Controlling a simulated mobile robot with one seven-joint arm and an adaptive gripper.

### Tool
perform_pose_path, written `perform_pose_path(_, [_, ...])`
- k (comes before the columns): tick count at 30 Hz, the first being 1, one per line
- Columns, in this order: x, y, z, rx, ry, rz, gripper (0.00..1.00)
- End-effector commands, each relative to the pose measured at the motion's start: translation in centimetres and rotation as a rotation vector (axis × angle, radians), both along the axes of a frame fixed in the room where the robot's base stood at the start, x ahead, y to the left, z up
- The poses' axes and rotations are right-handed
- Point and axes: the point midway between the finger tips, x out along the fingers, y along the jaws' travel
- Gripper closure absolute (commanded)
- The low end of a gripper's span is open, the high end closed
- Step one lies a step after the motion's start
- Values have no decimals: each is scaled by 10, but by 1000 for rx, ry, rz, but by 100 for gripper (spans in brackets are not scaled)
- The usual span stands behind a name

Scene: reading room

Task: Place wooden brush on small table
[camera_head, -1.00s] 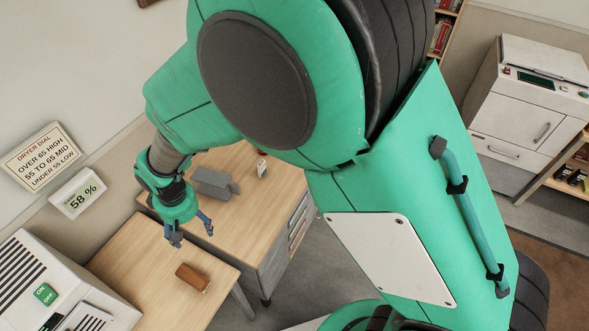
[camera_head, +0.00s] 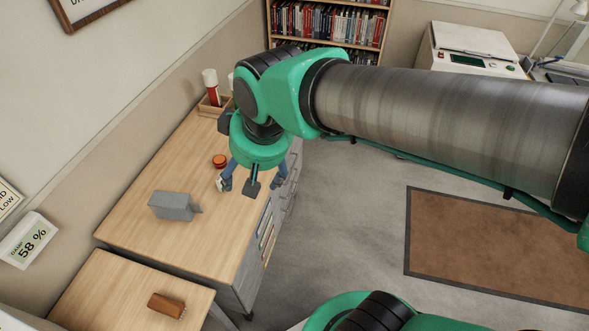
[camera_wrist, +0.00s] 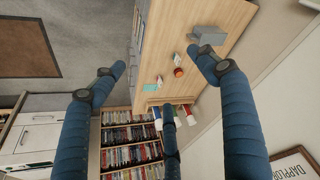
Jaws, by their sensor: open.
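The wooden brush (camera_head: 167,304), a brown block with pale bristles along one end, lies on the small wooden table (camera_head: 105,287) at the lower left of the head view. Nothing touches it. My gripper (camera_head: 251,184) is open and empty above the right edge of the longer desk, beyond and to the right of the brush. The wrist view shows its blue fingers (camera_wrist: 158,75) spread wide, with nothing between their tips. The brush and small table do not show in the wrist view.
The longer desk (camera_head: 130,222) bears a grey box-like tool (camera_head: 174,206), a red round container (camera_head: 219,161) and a wooden tray with bottles (camera_head: 210,107). A bookcase (camera_wrist: 130,140) stands beyond. Open floor with a brown mat (camera_head: 490,246) lies right.

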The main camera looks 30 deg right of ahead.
Motion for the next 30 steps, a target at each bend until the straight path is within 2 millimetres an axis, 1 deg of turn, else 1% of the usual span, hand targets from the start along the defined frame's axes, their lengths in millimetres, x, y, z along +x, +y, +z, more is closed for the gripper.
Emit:
perform_pose_path(1, [-12, -13, 8, 4, -21, -29, 26])
perform_pose_path(3, [-28, -28, 16, 6, -42, -63, 26])
perform_pose_path(6, [-49, -44, 24, 8, -68, -105, 26])
perform_pose_path(9, [-66, -56, 28, 9, -88, -137, 26])
perform_pose_path(12, [-77, -63, 30, 9, -100, -160, 26])
perform_pose_path(17, [-84, -67, 31, 9, -108, -173, 26])
perform_pose_path(26, [-84, -67, 31, 9, -108, -173, 26])
perform_pose_path(30, [-84, -67, 23, 9, -108, -173, 26])
